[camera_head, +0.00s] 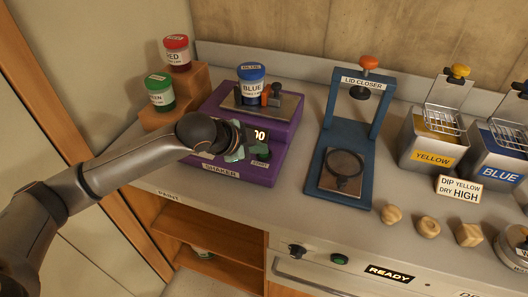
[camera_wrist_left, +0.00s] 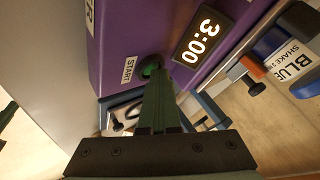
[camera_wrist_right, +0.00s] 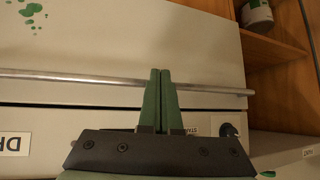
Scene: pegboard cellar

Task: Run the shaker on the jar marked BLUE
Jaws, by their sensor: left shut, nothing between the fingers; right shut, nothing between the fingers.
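The jar marked BLUE (camera_head: 251,88), with a blue lid, stands upright on the plate of the purple shaker (camera_head: 225,168). A clamp (camera_head: 272,96) with an orange part and black knob is beside the jar. The shaker's display (camera_wrist_left: 197,43) reads 3:00. My left gripper (camera_head: 238,152) is shut and empty at the shaker's front panel. In the left wrist view its fingertips (camera_wrist_left: 156,78) are at the green START button (camera_wrist_left: 150,66), partly covering it; whether they touch I cannot tell. My right gripper (camera_wrist_right: 160,74) is shut and empty before a metal bar handle (camera_wrist_right: 60,76).
A red-lidded jar (camera_head: 177,54) and a green-lidded jar (camera_head: 160,92) stand on wooden steps left of the shaker. The blue lid closer (camera_head: 318,178) stands to its right. Yellow (camera_head: 428,158) and blue (camera_head: 493,172) dip tanks are further right. Wooden knobs lie in front.

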